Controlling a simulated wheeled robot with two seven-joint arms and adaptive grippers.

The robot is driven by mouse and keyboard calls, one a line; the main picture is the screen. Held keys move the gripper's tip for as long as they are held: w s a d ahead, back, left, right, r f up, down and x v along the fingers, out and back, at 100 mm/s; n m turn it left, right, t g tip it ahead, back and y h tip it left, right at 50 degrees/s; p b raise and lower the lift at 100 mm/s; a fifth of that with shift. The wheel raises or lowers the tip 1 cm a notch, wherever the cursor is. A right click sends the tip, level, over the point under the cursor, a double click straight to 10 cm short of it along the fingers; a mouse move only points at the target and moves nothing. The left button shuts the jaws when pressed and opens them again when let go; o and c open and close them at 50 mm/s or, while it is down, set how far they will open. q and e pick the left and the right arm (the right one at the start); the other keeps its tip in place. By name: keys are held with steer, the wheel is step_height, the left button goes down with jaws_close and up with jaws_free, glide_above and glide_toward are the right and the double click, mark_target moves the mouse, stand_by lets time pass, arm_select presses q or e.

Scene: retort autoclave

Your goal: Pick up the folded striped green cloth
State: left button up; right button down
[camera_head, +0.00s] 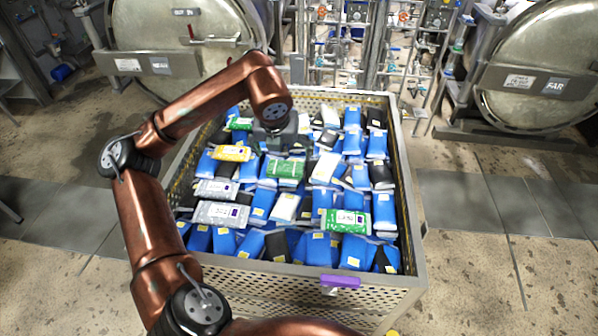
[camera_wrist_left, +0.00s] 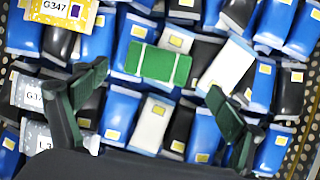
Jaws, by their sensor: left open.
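The folded striped green cloth (camera_head: 286,168) lies on top of the packets, near the middle of the crate. It has thin pale stripes and also shows in the left wrist view (camera_wrist_left: 158,65), above centre. My left gripper (camera_head: 276,142) is over the crate, just behind the cloth in the head view. In the left wrist view the left gripper (camera_wrist_left: 158,87) has its two dark green fingers spread wide and empty, with the cloth between and ahead of the tips. The height gap to the cloth is hard to judge. My right gripper is in neither view.
The perforated metal crate (camera_head: 412,240) is packed with blue, black and white packets. Labelled green-white (camera_head: 344,220), grey (camera_head: 220,214) and yellow (camera_head: 231,153) packets lie on top. A purple tag (camera_head: 341,282) is on the front rim. Round autoclave doors (camera_head: 540,60) stand behind; floor is clear to the right.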

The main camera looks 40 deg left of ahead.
mark_target(286, 165)
arm_select(q)
steer(key=x, duration=0.3)
steer(key=p+x, duration=0.1)
steer(key=x, duration=0.2)
steer(key=shift+s+f, duration=0.1)
steer(key=shift+f, duration=0.3)
steer(key=shift+a+f, duration=0.1)
steer(key=shift+f, duration=0.2)
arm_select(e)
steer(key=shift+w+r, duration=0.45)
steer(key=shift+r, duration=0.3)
arm_select(q)
steer(key=c, duration=0.7)
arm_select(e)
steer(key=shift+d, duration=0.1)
arm_select(q)
steer(key=shift+r, duration=0.1)
steer(key=shift+c, duration=0.2)
steer(key=shift+r, duration=0.5)
steer(key=s+d+r, duration=0.8)
steer(key=s+r, duration=0.3)
steer(key=shift+r+b, duration=0.4)
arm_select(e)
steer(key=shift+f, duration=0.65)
